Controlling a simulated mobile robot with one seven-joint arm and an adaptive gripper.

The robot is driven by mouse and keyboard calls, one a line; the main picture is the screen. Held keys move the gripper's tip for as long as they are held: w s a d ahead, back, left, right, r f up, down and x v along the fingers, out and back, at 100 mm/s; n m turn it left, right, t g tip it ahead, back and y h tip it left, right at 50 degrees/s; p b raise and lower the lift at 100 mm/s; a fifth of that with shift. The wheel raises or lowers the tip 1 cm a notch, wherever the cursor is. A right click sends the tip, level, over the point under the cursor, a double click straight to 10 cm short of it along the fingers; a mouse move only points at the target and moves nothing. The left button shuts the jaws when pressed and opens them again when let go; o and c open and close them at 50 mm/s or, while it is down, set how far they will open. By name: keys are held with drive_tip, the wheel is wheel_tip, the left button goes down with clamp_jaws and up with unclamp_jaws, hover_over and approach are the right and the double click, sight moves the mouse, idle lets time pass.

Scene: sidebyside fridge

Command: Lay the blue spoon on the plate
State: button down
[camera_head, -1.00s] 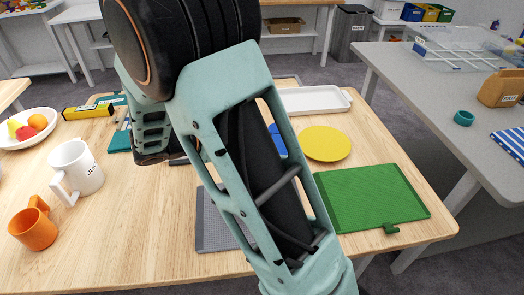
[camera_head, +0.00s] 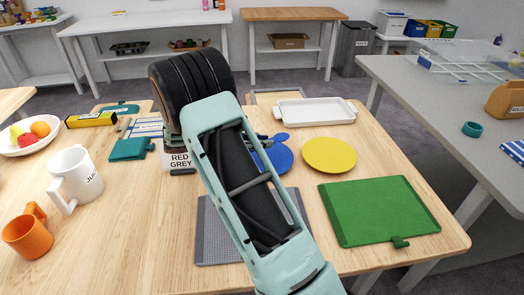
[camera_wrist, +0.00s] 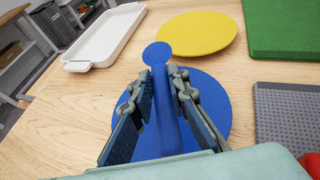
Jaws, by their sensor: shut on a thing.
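The blue spoon (camera_wrist: 157,54) is between the two fingers of my gripper (camera_wrist: 160,82) in the wrist view, with its round end pointing away and its handle running back between the fingers. Behind and below it is a flat blue round plate (camera_wrist: 212,105); I cannot tell whether the spoon touches it. In the head view the blue plate (camera_head: 284,160) is partly hidden by my arm, with the spoon's round end (camera_head: 282,138) at its far edge. A yellow round plate (camera_head: 330,155) lies to the right of the blue one.
A white tray (camera_head: 315,112) lies behind the plates. A green board (camera_head: 378,210) is at front right and a grey board (camera_head: 215,235) lies under my arm. A white mug (camera_head: 78,175), an orange mug (camera_head: 28,232) and a fruit bowl (camera_head: 28,136) stand at left.

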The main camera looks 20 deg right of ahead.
drive_tip(key=shift+w+d+f, duration=0.1)
drive_tip(key=shift+w+f, duration=0.15)
drive_tip(key=shift+f, duration=0.15)
drive_tip(key=shift+w+f, duration=0.1)
drive_tip(key=shift+f, duration=1.45)
drive_tip(key=shift+b, duration=0.3)
drive_tip(key=shift+f, duration=0.55)
drive_tip(key=c, duration=1.8)
unclamp_jaws()
drive_tip(key=shift+c, duration=0.2)
drive_tip(key=shift+r, duration=0.15)
drive_tip(key=p+v, duration=0.1)
drive_tip(key=v, duration=1.1)
drive_tip(key=shift+r, duration=0.4)
